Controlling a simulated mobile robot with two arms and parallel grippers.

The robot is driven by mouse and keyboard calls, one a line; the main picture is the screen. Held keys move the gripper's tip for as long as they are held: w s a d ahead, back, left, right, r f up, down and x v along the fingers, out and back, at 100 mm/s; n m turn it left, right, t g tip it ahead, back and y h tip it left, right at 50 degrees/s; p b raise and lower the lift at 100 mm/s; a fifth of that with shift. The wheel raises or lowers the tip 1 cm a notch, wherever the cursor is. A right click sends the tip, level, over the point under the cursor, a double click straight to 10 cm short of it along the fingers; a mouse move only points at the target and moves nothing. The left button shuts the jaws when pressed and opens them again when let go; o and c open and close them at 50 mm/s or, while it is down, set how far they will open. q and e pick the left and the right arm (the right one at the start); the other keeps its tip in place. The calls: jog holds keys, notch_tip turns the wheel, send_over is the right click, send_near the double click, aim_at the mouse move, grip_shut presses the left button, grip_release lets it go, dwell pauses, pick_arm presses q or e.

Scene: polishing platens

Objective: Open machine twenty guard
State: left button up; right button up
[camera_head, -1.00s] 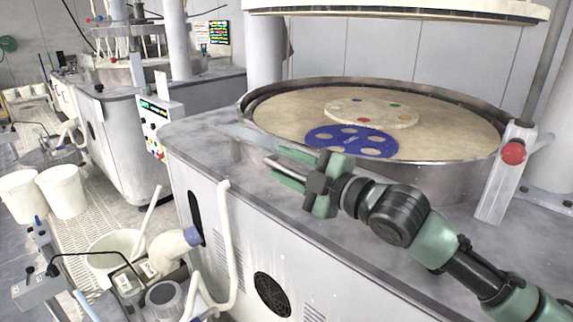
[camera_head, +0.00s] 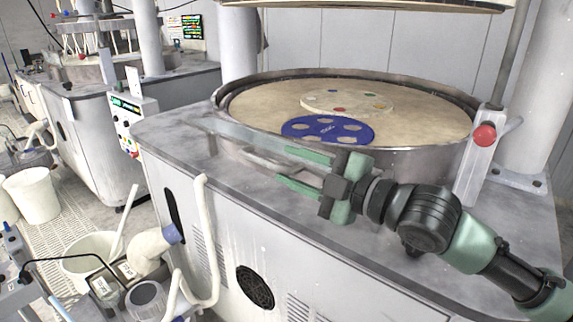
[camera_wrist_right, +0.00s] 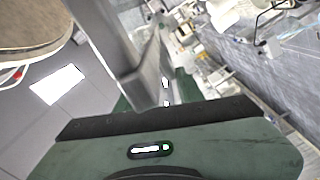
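The grey polishing machine (camera_head: 220,195) stands in front of me; I see no number on it. A clear, low guard panel (camera_head: 243,137) runs along the front of its round basin, with a grey handle-like bar (camera_head: 262,165) below it. My right gripper (camera_head: 283,166) is in front of the guard, its two green fingers apart, near the bar's right end. I cannot tell whether it touches the bar. In the right wrist view a grey bar (camera_wrist_right: 148,75) stands close before the green gripper body, partly hiding the fingers. My left gripper is out of view.
The basin's rim (camera_head: 300,76) encloses a tan platen (camera_head: 260,105) with a blue holed disc (camera_head: 330,130) and a cream disc (camera_head: 345,101). A red button (camera_head: 484,135) stands on a post at right. White buckets (camera_head: 33,195) and hoses crowd the left floor.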

jog(key=shift+d, duration=0.2)
jog(key=p+v, duration=0.1)
jog(key=v, duration=0.7)
jog(key=shift+s+d, duration=0.25)
jog(key=shift+s, duration=0.1)
dwell(0.3)
jog(key=shift+p, duration=0.5)
